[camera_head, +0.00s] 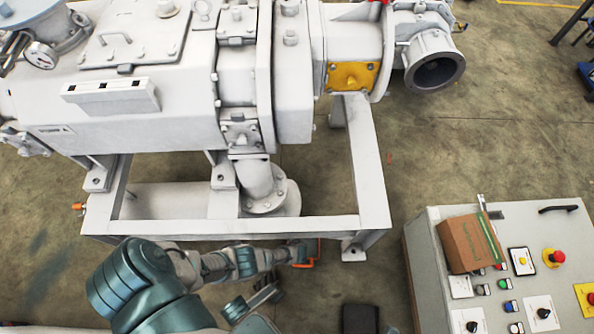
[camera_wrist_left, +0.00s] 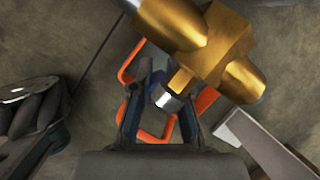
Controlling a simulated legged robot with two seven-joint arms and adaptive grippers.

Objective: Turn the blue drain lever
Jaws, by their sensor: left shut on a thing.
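The brass drain valve (camera_wrist_left: 205,45) fills the upper right of the left wrist view. A small blue end piece of the drain lever (camera_wrist_left: 164,97) shows between the fingers of my left gripper (camera_wrist_left: 160,105), which are shut on it. The rest of the lever is hidden. An orange bent rod (camera_wrist_left: 203,101) runs around the fingers; orange also shows at the end of my left arm in the head view (camera_head: 313,256). There my left gripper (camera_head: 303,253) is small, by the frame's lower edge. Grey and teal parts, seemingly my right gripper (camera_head: 254,300), show at the bottom; their opening is unclear.
The large grey vacuum pump (camera_head: 160,110) stands on a steel frame (camera_head: 300,230) just beyond my left arm. A control cabinet (camera_head: 425,265) with a cardboard box (camera_head: 468,243) and several buttons stands at the right. Bare floor (camera_head: 440,165) lies between pump and cabinet.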

